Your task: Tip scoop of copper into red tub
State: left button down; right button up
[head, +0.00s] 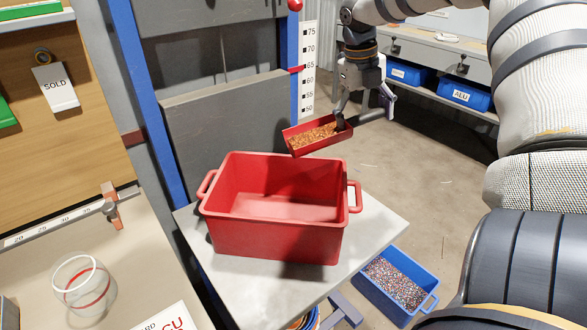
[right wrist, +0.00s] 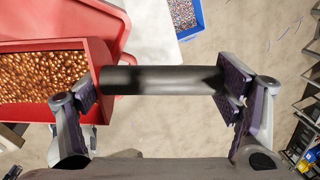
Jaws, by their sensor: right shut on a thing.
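The red scoop (head: 303,149) holds copper granules (head: 316,135) and looks roughly level. My right gripper (head: 366,116) is shut on the scoop's dark handle, which also shows between the finger pads in the right wrist view (right wrist: 160,80). The red tub (head: 275,232) stands upright on a pale platform (head: 377,226), and the part of its inside that I see is bare. The scoop is held near the tub's far right rim; its exact height above it is hard to tell. In the right wrist view the copper (right wrist: 45,76) lies left of the gripper (right wrist: 165,85). My left gripper is not in view.
A blue bin (head: 420,310) of mixed granules stands on the floor right of the platform. A clear beaker (head: 83,286) stands on the bench at lower left. A grey panel and blue post (head: 166,110) rise behind the tub. Floor to the right is open.

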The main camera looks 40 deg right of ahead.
jog(key=shift+r, duration=0.1)
jog(key=shift+w+a+r+g+h, duration=0.15)
jog(key=shift+a+r+g+h, duration=0.15)
jog(key=shift+h, duration=0.2)
jog(key=shift+w+a+r+g+h, duration=0.1)
jog(key=shift+a+r+h, duration=0.05)
jog(key=shift+a+h, duration=0.3)
jog(key=shift+d, duration=0.1)
jog(key=shift+w+a+r+g+h, duration=0.2)
jog(key=shift+a+r+h, duration=0.1)
jog(key=shift+a+h, duration=0.2)
jog(key=shift+w+a+r+g+h, duration=0.25)
jog(key=shift+a+h, duration=0.1)
jog(key=shift+h, duration=0.1)
jog(key=shift+w+a+r+g+h, duration=0.2)
jog(key=shift+w+a+r+h, duration=0.05)
jog(key=shift+a+r+h, duration=0.25)
jog(key=shift+w+a+r+g+h, duration=0.2)
jog(key=shift+a+r+h, duration=0.15)
jog(key=shift+a, duration=0.2)
